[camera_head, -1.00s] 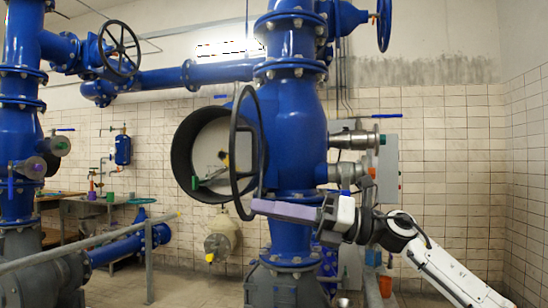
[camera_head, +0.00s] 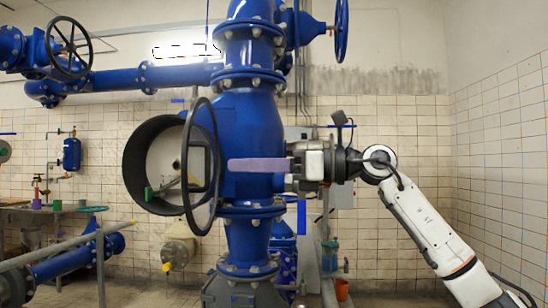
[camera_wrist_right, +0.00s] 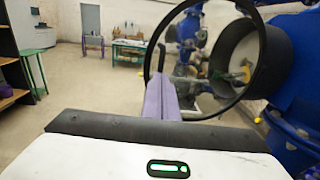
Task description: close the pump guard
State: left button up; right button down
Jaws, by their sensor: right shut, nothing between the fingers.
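The pump guard appears to be the thin black ring (camera_head: 215,190) standing swung out at the open mouth of a dark round drum housing (camera_head: 130,165), beside the blue pump column. The ring is seen nearly edge-on in the head view. It also shows in the right wrist view (camera_wrist_right: 148,62), with the drum (camera_wrist_right: 272,60) behind it. My right gripper (camera_head: 232,165) is shut and empty. Its purple fingers point left in front of the blue column, tips just right of the ring. In the wrist view the fingers (camera_wrist_right: 158,82) overlap the ring's lower left; I cannot tell whether they touch.
The blue pump column (camera_head: 250,125) stands behind my right fingers. A grey rail (camera_head: 70,248) runs at lower left. A green stool (camera_wrist_right: 36,58) and a workbench (camera_wrist_right: 130,48) show in the wrist view. Open floor lies at left there.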

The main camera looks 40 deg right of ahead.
jog(key=shift+p+x, duration=0.3)
jog(key=shift+x, duration=1.55)
